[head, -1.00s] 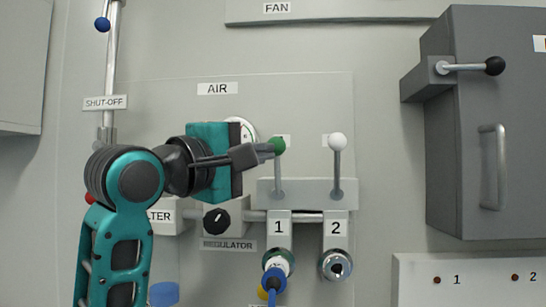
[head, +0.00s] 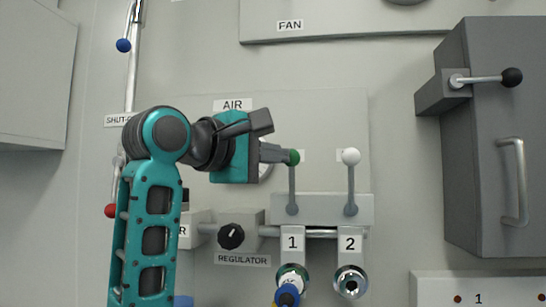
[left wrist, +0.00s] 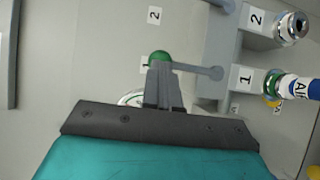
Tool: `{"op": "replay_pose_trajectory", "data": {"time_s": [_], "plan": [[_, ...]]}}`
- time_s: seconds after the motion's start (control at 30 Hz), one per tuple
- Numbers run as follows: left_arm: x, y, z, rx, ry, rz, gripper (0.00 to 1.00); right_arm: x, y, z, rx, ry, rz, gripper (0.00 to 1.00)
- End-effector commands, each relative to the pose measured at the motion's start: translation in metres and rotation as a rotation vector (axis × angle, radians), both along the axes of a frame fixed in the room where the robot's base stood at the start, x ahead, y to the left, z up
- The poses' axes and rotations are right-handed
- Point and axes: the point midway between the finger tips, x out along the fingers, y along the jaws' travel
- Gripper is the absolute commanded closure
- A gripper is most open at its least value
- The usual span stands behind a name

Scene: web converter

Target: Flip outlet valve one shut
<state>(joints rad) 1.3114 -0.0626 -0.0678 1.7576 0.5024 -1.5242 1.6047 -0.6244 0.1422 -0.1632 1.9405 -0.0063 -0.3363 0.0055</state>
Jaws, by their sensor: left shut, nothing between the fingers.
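Outlet valve one is a grey lever with a green knob (head: 293,157), standing upright above the label 1. My left gripper (head: 284,154) comes in from the left, shut and empty, with its fingertips at the left side of the green knob. In the left wrist view the knob (left wrist: 160,57) sits just beyond the tips of the closed fingers (left wrist: 162,70), with its stem running to the right. I cannot tell whether the tips touch it. My right gripper is not in view.
A second upright lever with a white knob (head: 351,156) stands to the right above label 2. Below are the regulator knob (head: 230,236), a blue hose fitting (head: 287,295) on outlet 1 and a bare outlet 2 (head: 350,283). A grey cabinet (head: 470,180) stands at right.

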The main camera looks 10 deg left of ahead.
Motion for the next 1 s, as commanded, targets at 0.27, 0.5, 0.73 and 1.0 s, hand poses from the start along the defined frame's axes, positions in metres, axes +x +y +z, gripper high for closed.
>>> {"op": "replay_pose_trajectory", "data": {"time_s": [0.27,0.5,0.73,1.0], "plan": [[0.001,0.0,0.001,-0.001,-0.002,0.002,1.0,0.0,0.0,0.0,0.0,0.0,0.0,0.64],[0.001,0.001,0.001,-0.001,-0.002,0.003,1.0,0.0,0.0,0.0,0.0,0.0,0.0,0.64],[-0.021,0.015,0.001,-0.003,-0.008,0.002,1.0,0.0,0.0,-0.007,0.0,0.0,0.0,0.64],[-0.073,0.048,0.004,-0.003,-0.01,0.002,1.0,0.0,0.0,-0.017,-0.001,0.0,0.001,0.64]]}}
